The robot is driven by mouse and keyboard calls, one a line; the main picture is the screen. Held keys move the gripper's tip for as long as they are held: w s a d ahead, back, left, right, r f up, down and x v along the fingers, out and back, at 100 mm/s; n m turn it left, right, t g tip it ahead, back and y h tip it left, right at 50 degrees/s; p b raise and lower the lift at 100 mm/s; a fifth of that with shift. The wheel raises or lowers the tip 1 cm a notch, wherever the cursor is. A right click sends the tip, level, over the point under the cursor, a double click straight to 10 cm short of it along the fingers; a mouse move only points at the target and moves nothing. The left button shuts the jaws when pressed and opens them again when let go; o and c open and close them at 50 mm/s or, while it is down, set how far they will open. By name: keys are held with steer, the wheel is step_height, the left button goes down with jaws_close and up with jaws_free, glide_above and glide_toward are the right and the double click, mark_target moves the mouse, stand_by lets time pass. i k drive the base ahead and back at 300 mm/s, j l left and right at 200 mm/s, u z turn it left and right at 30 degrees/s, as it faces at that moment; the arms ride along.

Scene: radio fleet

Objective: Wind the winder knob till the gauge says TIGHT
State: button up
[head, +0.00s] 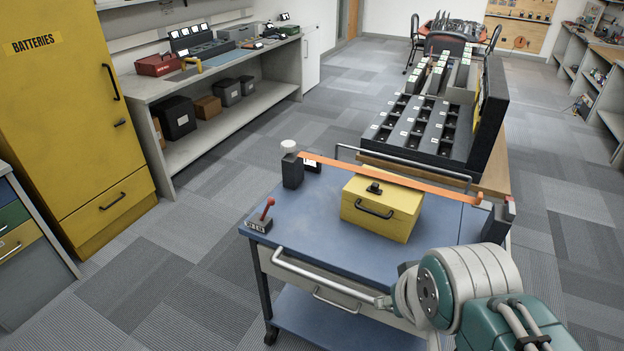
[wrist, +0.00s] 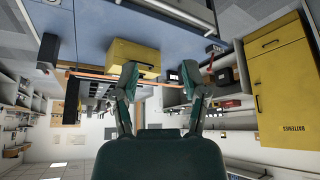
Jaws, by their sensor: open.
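The winder is a dark upright block (head: 292,172) at the far left corner of the blue cart top, with a pale round knob (head: 289,146) on it. A small dark gauge with a white face (head: 312,164) stands beside it; its reading is too small to make out. An orange strap (head: 390,177) runs from the winder over the yellow box (head: 382,207) to a dark post (head: 497,222) at the right. My gripper (wrist: 160,78) is open and empty in the wrist view, which is upside down, with the yellow box beyond its fingers. The head view shows my arm but not the fingers.
A red-knobbed lever (head: 267,209) stands on a small block at the cart's front left. A metal handle rail (head: 330,278) runs along the cart's front. A sloped dark rack (head: 425,125) stands behind the cart. A yellow BATTERIES cabinet (head: 75,110) is at left; carpet between is clear.

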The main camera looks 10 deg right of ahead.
mark_target(287, 146)
steer(key=k+l+u, duration=0.4)
steer(key=k+l, duration=0.45)
steer(key=i+j+z, duration=0.3)
steer(key=i+j, duration=0.25)
steer(key=i+j+z, duration=0.3)
steer(key=i+j, duration=0.2)
steer(key=j, duration=0.15)
steer(key=i+j+z, duration=0.15)
steer(key=j, duration=0.25)
steer(key=i+j+z, duration=0.15)
steer(key=j, duration=0.25)
steer(key=i+j+z, duration=0.2)
steer(key=i+j, duration=0.1)
steer(key=j, duration=0.1)
